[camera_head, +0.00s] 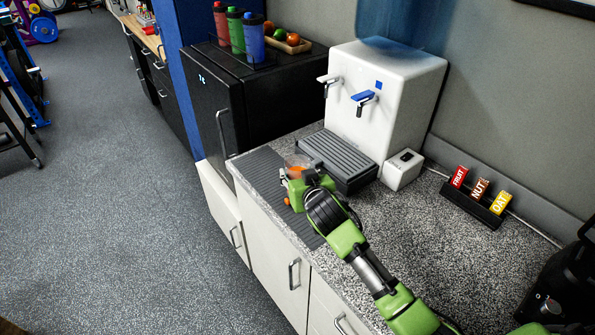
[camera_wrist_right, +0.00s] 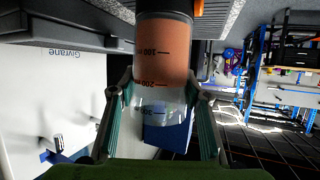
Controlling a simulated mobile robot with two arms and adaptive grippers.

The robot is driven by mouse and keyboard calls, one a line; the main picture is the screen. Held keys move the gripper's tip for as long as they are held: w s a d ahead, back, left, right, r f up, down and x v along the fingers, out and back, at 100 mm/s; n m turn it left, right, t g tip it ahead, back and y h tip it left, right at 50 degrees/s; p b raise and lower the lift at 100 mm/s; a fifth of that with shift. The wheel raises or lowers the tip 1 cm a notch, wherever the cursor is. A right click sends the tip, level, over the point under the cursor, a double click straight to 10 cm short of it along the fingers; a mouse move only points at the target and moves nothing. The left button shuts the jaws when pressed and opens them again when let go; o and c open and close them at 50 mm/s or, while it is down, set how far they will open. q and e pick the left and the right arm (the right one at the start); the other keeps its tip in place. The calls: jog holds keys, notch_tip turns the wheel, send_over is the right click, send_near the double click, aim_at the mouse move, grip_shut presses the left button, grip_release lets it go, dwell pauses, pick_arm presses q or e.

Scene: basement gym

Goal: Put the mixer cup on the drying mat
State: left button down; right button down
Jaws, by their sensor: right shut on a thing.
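The mixer cup (camera_head: 296,163) is clear with orange contents, and my right gripper (camera_head: 298,180) hides much of it. In the right wrist view the cup (camera_wrist_right: 164,55) shows measuring marks and appears upside down, with a dark end at the top. My right gripper (camera_wrist_right: 158,93) is shut on it, one finger along each side. The dark ribbed drying mat (camera_head: 257,170) lies along the counter's front edge. The cup is over or on the mat; whether its base touches cannot be told. My left gripper is not in view.
A white water dispenser (camera_head: 385,105) with a grey drip tray (camera_head: 338,158) stands just behind the cup. A rack of labelled bars (camera_head: 475,199) is at the right. A black fridge (camera_head: 245,95) carries several shaker bottles and a fruit tray. The counter (camera_head: 430,235) is clear in front of the rack.

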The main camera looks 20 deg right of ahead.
jog(key=shift+r, duration=0.1)
jog(key=c, duration=1.1)
grip_release()
jog(key=shift+f, duration=0.25)
jog(key=shift+r, duration=0.2)
jog(key=shift+s, duration=0.25)
jog(key=b+v, duration=0.1)
jog(key=v, duration=1)
jog(key=shift+s+r+b, duration=0.2)
jog(key=shift+s+b, duration=0.05)
jog(key=shift+b, duration=0.05)
